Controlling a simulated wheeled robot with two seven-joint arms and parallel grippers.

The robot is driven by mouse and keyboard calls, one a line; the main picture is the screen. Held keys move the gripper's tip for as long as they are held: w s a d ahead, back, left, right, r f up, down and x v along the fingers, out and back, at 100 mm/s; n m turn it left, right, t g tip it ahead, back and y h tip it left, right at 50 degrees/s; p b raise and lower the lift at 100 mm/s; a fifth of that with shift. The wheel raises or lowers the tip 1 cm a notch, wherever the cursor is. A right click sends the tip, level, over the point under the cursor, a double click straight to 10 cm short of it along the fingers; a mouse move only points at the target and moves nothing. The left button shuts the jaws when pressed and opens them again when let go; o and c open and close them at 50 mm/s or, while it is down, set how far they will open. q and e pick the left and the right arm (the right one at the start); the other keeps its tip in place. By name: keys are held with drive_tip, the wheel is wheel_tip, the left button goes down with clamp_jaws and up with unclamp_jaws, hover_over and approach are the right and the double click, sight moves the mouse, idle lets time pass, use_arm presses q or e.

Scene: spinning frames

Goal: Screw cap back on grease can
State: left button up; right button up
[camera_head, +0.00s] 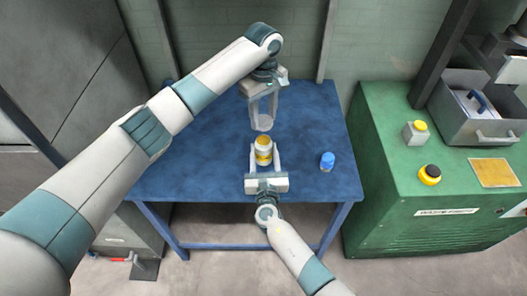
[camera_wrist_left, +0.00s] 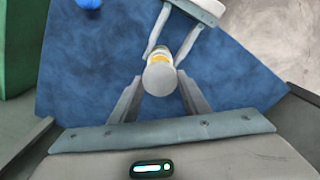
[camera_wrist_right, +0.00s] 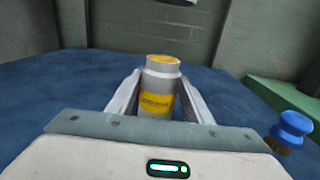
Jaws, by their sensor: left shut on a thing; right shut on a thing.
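The grease can (camera_head: 263,156) is white with a yellow label and stands upright on the blue table (camera_head: 205,150). In the right wrist view the can (camera_wrist_right: 158,103) has an uncovered yellow top. My right gripper (camera_head: 263,158) is shut on the can's sides from the front. My left gripper (camera_head: 263,122) points down and is shut on the pale, round cap (camera_head: 263,124). In the left wrist view the cap (camera_wrist_left: 159,79) hides much of the can. The cap is above the can and apart from it.
A green cabinet (camera_head: 385,150) with buttons and a grey metal bin (camera_head: 468,122) stands further right. A wall is behind the table. The table's left side is clear.

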use_arm(q)
hover_over(264, 140)
drive_tip(key=shift+w+a+f, duration=0.1)
drive_tip(key=shift+f, duration=2.4)
drive_tip(key=shift+f, duration=0.9)
drive_tip(key=shift+f, duration=0.55)
